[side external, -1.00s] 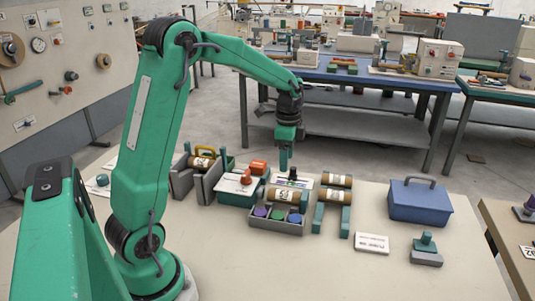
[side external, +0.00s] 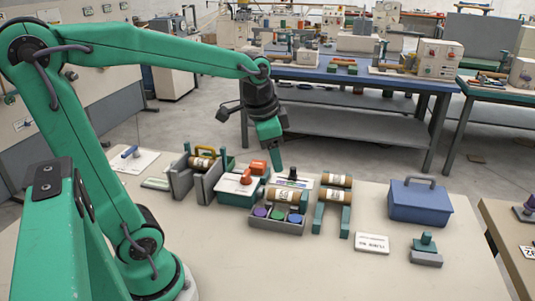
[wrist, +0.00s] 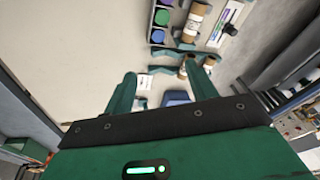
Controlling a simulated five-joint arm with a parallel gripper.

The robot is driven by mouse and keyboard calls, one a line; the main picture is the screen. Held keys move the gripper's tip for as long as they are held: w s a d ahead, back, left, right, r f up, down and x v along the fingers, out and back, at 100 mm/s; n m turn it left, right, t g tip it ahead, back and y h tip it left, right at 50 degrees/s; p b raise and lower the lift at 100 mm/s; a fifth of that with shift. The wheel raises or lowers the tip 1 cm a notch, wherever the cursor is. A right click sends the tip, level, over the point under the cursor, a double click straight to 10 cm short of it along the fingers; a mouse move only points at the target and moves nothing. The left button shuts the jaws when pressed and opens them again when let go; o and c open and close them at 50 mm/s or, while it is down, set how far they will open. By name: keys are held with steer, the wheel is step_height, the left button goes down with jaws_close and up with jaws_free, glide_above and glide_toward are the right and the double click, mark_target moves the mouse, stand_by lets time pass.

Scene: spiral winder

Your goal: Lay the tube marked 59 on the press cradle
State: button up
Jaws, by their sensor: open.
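My gripper (side external: 276,168) is in the air above the middle of the bench. Its two fingers stand apart and empty in the wrist view (wrist: 169,70). A brown tube with a white label (side external: 284,195) lies behind a grey tray, below my gripper; its mark looks like 59 but is small. Two more labelled tubes, a rear one (side external: 337,180) and a front one (side external: 333,195), lie on green supports (side external: 318,218) to the right. Another tube (side external: 201,163) lies in a grey and green holder (side external: 181,183) at the left. I cannot tell which support is the press cradle.
The grey tray (side external: 277,229) holds purple, green and blue round pieces. A white-topped green box (side external: 239,199) with orange parts stands left of it. A blue case (side external: 420,203), a white sign (side external: 372,244) and a green-handled block (side external: 426,252) stand right. The front bench is clear.

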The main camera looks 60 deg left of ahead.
steer(key=s+d+n+t, duration=0.2)
steer(key=s+d+n, duration=0.2)
steer(key=s, duration=0.5)
steer(key=shift+s+d+t, duration=0.3)
steer(key=shift+s+d, duration=0.1)
steer(key=shift+r, duration=0.1)
steer(key=shift+c, duration=0.3)
stand_by(0.5)
